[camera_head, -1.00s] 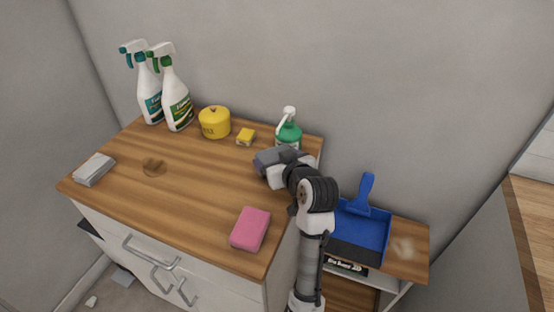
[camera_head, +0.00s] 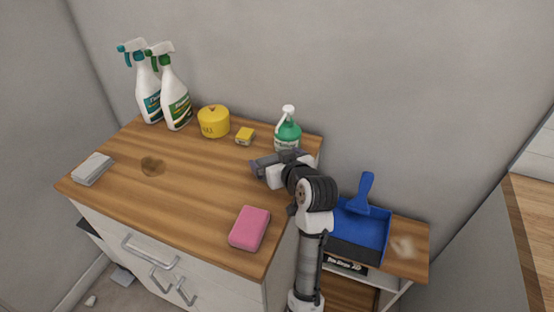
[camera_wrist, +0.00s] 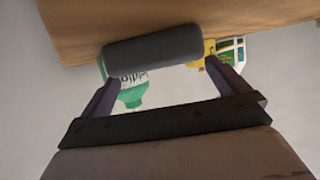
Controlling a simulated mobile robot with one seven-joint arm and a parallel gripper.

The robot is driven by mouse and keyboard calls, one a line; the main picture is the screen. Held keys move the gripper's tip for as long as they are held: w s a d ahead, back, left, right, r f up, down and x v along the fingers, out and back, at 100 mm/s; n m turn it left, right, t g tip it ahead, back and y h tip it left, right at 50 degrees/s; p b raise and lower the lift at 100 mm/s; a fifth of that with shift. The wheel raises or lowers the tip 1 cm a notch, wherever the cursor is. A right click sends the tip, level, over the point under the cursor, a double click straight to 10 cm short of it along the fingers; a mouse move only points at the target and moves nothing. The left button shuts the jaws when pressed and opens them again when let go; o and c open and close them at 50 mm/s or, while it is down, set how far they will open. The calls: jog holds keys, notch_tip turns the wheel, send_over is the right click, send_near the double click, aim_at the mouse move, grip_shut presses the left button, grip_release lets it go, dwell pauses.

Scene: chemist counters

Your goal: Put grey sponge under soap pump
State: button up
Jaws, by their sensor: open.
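The dark grey sponge (camera_wrist: 153,47) shows in the wrist view, between and just beyond my gripper's fingertips (camera_wrist: 158,72). The fingers are apart; I cannot tell whether either touches it. The wooden counter (camera_wrist: 255,15) lies beyond it, at the top of this upside-down view. The green soap pump (camera_head: 288,132) with a white head stands upright at the counter's back right edge. Its upside-down label and green body (camera_wrist: 132,98) show partly behind the sponge in the wrist view. In the head view my gripper (camera_head: 268,163) is just in front of the pump, and the sponge is hard to make out.
A pink sponge (camera_head: 249,228) lies at the front right. A small yellow sponge (camera_head: 245,136), a yellow pot (camera_head: 213,121) and two spray bottles (camera_head: 175,100) stand along the back. A folded grey cloth (camera_head: 92,168) is at the left. A blue dustpan (camera_head: 360,228) sits right of the counter.

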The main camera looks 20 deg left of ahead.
jog(key=v, duration=0.6)
jog(key=b+v, duration=0.1)
jog(key=v, duration=0.2)
jog(key=shift+s+d+r, duration=0.15)
jog(key=shift+s+r, duration=0.05)
jog(key=shift+r, duration=0.2)
jog(key=shift+r+p, duration=0.2)
jog(key=shift+p, duration=0.8)
jog(key=p, duration=0.3)
jog(key=shift+s+d+r+p, duration=0.2)
jog(key=shift+s+d+p, duration=0.1)
jog(key=shift+s+d, duration=0.05)
jog(key=s+d+p, duration=0.1)
jog(key=p, duration=0.2)
